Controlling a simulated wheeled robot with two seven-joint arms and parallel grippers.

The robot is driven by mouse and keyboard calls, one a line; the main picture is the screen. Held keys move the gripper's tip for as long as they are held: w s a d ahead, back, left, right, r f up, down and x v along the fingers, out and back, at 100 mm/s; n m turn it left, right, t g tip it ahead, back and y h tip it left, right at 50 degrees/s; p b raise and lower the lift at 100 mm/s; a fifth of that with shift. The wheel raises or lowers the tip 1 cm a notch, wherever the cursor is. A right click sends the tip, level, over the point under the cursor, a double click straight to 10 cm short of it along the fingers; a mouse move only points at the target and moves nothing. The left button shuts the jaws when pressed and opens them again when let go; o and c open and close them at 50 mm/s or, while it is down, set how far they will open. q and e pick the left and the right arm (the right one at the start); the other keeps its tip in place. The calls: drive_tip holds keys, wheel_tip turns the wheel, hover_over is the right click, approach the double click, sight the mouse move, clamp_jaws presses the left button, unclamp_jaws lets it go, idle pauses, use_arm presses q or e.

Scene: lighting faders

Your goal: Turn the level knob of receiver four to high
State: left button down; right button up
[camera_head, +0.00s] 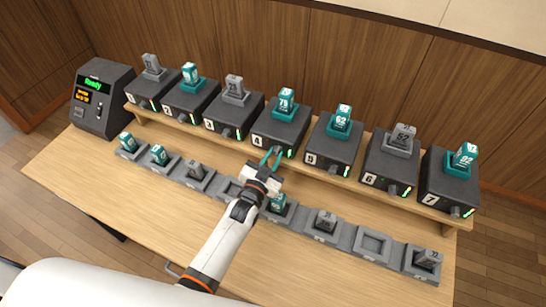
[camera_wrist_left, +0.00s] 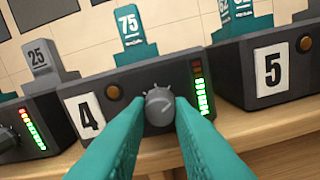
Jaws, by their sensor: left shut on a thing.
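Receiver four (camera_head: 280,128) is a dark box on the shelf with a white "4" label, and it also shows in the left wrist view (camera_wrist_left: 120,82). Its level knob (camera_wrist_left: 159,106) is a grey round dial on the front face, hidden behind my gripper in the head view. My left gripper (camera_head: 271,156) reaches up to the front of receiver four. In the left wrist view its teal fingers (camera_wrist_left: 160,118) stand on both sides of the knob, shut on it. The knob's pointer line tilts to the upper right. A level bar beside it (camera_wrist_left: 201,90) is lit mostly green. My right gripper is not in view.
Receiver three (camera_head: 233,113) and receiver five (camera_head: 332,145) stand close on either side. A teal transmitter marked 75 (camera_head: 286,101) sits on receiver four. A row of grey charging cradles (camera_head: 372,243) lies in front on the wooden table. A "Ready" console (camera_head: 103,100) stands at the left.

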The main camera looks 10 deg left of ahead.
use_arm(q)
drive_tip(key=m, duration=0.3)
drive_tip(key=shift+f+m, duration=0.15)
drive_tip(key=shift+m, duration=0.25)
drive_tip(key=m+b, duration=0.1)
drive_tip(key=m, duration=0.2)
drive_tip(key=shift+a+m, duration=0.1)
drive_tip(key=shift+m, duration=0.2)
drive_tip(key=m+b, duration=0.2)
drive_tip(key=m, duration=0.2)
drive_tip(key=shift+m+b, duration=0.5)
drive_tip(key=shift+m, duration=1.3)
drive_tip(key=c, duration=1.3)
unclamp_jaws()
drive_tip(key=shift+r, duration=0.2)
